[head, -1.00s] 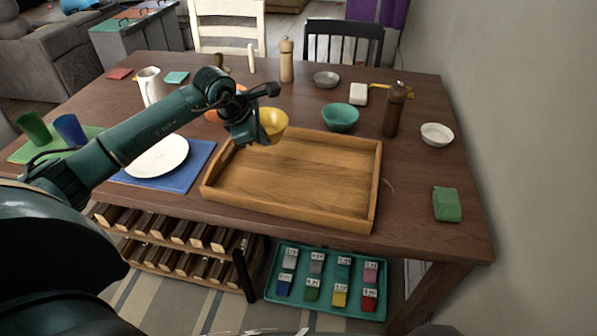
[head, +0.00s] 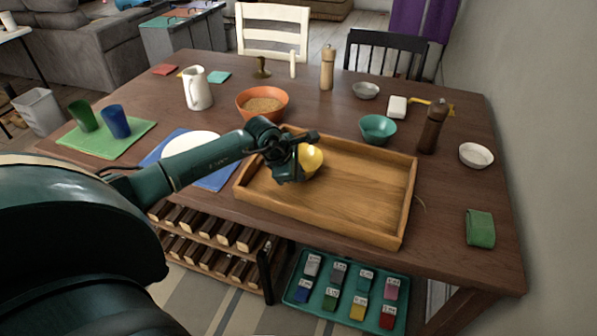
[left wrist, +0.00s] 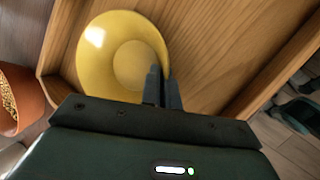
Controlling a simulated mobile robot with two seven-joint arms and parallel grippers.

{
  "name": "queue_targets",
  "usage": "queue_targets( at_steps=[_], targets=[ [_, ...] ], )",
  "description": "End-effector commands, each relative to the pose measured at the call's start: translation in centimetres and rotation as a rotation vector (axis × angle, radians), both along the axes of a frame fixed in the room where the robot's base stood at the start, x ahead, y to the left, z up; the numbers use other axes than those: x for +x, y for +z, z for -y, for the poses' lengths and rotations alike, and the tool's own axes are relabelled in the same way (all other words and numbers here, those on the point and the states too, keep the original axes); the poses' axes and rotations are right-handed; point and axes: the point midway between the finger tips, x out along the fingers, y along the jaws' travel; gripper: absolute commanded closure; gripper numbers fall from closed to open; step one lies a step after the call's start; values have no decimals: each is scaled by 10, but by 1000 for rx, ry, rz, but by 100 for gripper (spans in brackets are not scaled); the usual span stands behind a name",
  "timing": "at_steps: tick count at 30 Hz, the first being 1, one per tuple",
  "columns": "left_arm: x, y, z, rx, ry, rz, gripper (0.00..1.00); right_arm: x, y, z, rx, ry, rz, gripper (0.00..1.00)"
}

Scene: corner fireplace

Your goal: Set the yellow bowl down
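The yellow bowl (head: 313,158) is at the back left part of the wooden tray (head: 398,220), within its walls as seen from the head. I cannot tell whether its base touches the tray floor. My left gripper (head: 298,165) is at the bowl's near left side in the head view and hides part of it. In the left wrist view, the gripper's fingers (left wrist: 162,90) are close together, pinching the rim of the bowl (left wrist: 105,55), which looks empty. My right gripper is not in view.
An orange bowl (head: 262,103) with grainy contents stands just behind the tray's left corner. A teal bowl (head: 378,129) and a dark pepper mill (head: 432,127) stand behind the tray. A white plate (head: 190,145) lies left. The tray's middle and right are clear.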

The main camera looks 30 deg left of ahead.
Motion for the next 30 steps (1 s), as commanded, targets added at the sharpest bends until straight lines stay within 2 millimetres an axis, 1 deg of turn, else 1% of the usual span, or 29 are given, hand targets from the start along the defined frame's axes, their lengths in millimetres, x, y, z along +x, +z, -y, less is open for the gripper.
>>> queue_targets(
  at_steps=[2,3,10,16,19,20,23,26,30],
  targets=[
    [0,-4,0,0,0,1,100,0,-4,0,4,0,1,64],
    [0,-3,0,0,0,0,95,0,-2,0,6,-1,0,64],
    [0,-3,0,0,0,-1,76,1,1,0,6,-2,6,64],
    [0,-2,0,0,0,-1,75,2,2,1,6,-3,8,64],
    [0,1,0,0,0,-1,75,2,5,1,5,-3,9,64],
    [0,3,0,0,0,-1,75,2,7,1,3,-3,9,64],
    [-6,12,-3,2,-1,1,75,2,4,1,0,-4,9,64],
    [-16,29,-7,5,-2,2,75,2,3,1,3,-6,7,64],
    [-31,56,-11,5,-1,2,75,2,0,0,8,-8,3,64]
  ],
)
